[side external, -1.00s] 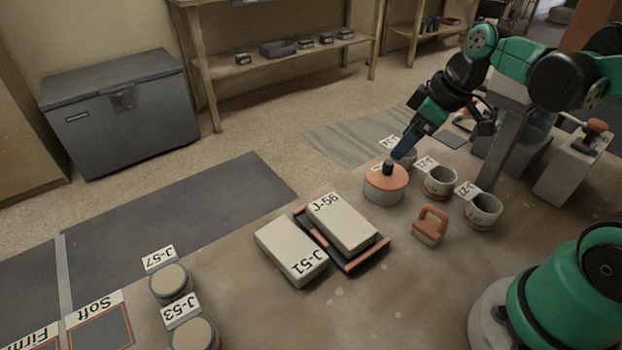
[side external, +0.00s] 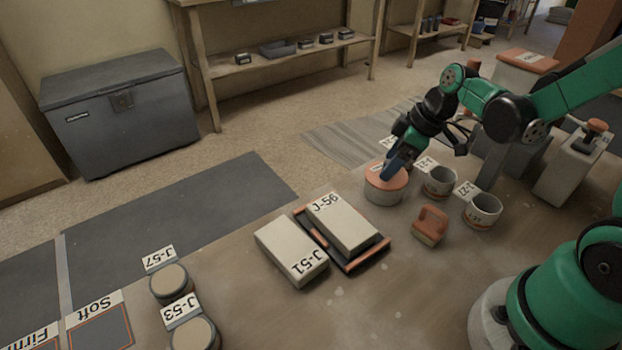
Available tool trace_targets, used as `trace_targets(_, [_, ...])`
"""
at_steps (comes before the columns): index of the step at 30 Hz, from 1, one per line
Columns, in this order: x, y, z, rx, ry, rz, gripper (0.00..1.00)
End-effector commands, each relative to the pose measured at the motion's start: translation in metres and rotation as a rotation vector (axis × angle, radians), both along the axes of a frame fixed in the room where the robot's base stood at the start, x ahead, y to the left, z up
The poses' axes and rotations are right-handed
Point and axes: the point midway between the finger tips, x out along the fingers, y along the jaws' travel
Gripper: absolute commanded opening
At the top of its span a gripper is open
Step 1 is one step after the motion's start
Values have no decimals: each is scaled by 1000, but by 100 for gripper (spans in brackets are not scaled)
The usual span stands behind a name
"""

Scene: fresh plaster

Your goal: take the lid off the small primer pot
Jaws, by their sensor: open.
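The primer pot (side external: 383,196) is a pale round pot near the far edge of the table. Its flat orange lid (side external: 374,179) is on it. My gripper (side external: 387,173), with blue fingers, is open and tilted down over the middle of the lid. The fingers cover the lid's dark knob, so I cannot tell whether they touch it.
Slabs J-56 (side external: 341,222) and J-51 (side external: 291,251) lie to the left.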

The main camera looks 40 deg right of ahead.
Motion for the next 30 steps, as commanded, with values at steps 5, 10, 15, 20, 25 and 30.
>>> trace_targets(5, [0, 0, 0, 0, 0, 0, 60])
trace_targets(10, [0, 0, 0, 0, 0, 0, 11])
trace_targets(15, [0, 0, 0, 0, 0, 0, 0])
trace_targets(20, [0, 0, 0, 0, 0, 0, 0])
trace_targets(25, [0, 0, 4, 0, 0, 0, 0])
trace_targets(30, [0, 0, 17, 0, 0, 0, 0])
